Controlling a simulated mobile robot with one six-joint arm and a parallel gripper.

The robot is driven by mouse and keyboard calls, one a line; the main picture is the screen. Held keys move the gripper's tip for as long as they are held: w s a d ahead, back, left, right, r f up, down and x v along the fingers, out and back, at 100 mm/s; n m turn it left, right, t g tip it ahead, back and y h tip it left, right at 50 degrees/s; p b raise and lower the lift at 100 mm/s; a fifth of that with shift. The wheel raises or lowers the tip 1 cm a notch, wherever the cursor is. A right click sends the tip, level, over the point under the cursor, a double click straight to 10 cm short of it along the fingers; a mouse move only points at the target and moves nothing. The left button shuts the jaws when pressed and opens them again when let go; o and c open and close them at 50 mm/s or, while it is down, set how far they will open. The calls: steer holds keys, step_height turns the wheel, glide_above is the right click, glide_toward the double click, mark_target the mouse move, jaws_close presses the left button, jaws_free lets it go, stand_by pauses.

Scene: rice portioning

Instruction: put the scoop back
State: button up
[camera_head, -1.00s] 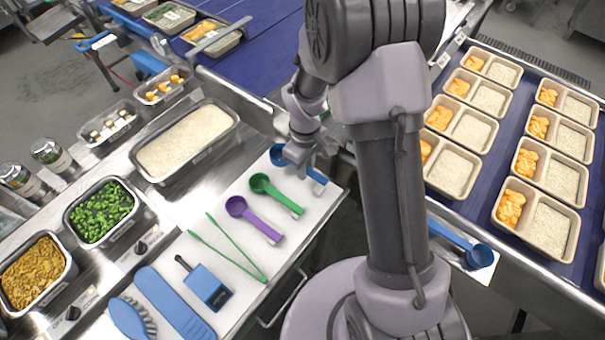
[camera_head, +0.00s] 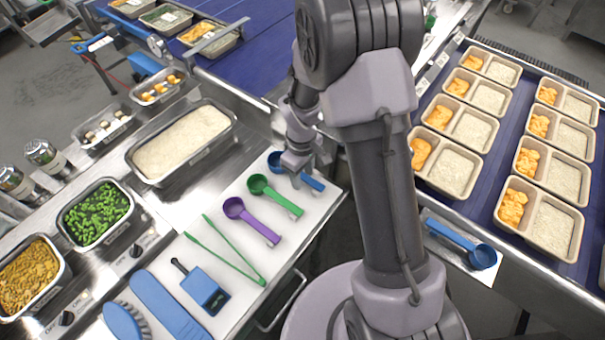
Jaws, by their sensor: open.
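A blue scoop (camera_head: 314,183) lies at the far end of the white mat (camera_head: 229,258), past the green scoop (camera_head: 274,194) and the purple scoop (camera_head: 250,220). My gripper (camera_head: 296,174) is open at this blue scoop's handle, pointing down and covering its middle. Whether the fingers touch the handle cannot be told. The bowl shows left of the fingers and the handle end shows to their right. A second blue scoop (camera_head: 461,243) lies on the ledge beside the right conveyor.
Green tongs (camera_head: 222,250), a small blue tool (camera_head: 203,287), a blue paddle (camera_head: 168,303) and a brush lie nearer on the mat. A rice pan (camera_head: 183,144) stands to the left. Filled trays (camera_head: 537,208) sit on the right conveyor.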

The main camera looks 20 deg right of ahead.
step_height(320, 180, up, 12)
steer(key=p, duration=0.4)
step_height(320, 180, up, 8)
steer(key=m+t, duration=0.1)
steer(key=m, duration=0.1)
glide_above(302, 175)
steer(key=s, duration=0.2)
steer(key=s+a+r+m+t+y, duration=0.1)
steer(key=s+a+r+m+t, duration=0.1)
steer(key=s+r+m, duration=0.2)
steer(key=s+a+r+m+t+y, duration=0.1)
steer(key=s+r+m+t, duration=0.2)
steer(key=s+r, duration=0.6)
steer(key=s+m, duration=0.2)
steer(key=s, duration=0.2)
steer(key=shift+a+r+m, duration=0.3)
steer(key=shift+a, duration=0.1)
